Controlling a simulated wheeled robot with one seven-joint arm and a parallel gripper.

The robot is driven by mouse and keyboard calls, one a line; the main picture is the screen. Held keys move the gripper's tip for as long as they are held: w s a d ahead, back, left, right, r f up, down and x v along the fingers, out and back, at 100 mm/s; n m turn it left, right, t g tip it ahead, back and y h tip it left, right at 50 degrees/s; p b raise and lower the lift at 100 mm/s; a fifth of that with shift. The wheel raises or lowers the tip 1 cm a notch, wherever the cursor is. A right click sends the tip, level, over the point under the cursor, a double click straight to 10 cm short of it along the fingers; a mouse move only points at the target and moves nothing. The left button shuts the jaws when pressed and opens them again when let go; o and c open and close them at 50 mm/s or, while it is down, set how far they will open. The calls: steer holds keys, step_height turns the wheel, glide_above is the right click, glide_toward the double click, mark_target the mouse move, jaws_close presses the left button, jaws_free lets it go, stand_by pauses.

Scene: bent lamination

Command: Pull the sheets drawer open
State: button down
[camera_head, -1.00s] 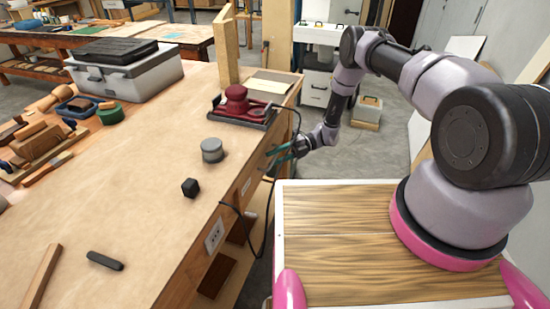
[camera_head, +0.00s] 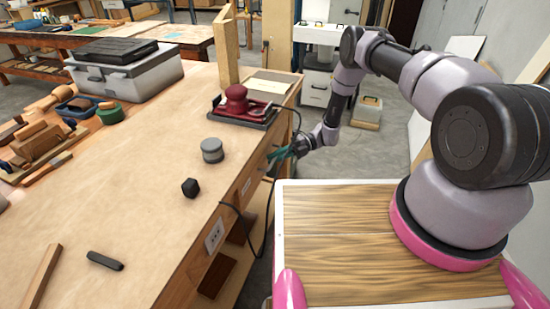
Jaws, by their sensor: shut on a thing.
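The workbench's right side has a drawer front (camera_head: 262,172) near its far end, seen at a steep angle. My gripper (camera_head: 275,154), with teal fingers, is at this side, just below the bench top's edge. Its fingers are close together, shut on what seems to be the drawer's handle. The handle is too small and too covered by the fingers to make out. No gap at the drawer shows clearly from this view.
A black cable (camera_head: 266,225) hangs beside the bench near my gripper. The floor (camera_head: 375,150) beyond my gripper is clear.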

steer(key=shift+d, duration=0.2)
stand_by(0.6)
steer(key=s+d, duration=0.3)
steer(key=d, duration=0.7)
steer(key=s+d, duration=0.4)
steer(key=d, duration=0.5)
steer(key=shift+s+d, duration=0.15)
steer(key=shift+d, duration=0.25)
steer(key=c, duration=0.9)
jaws_free()
steer(key=v, duration=1)
steer(key=shift+d, duration=0.4)
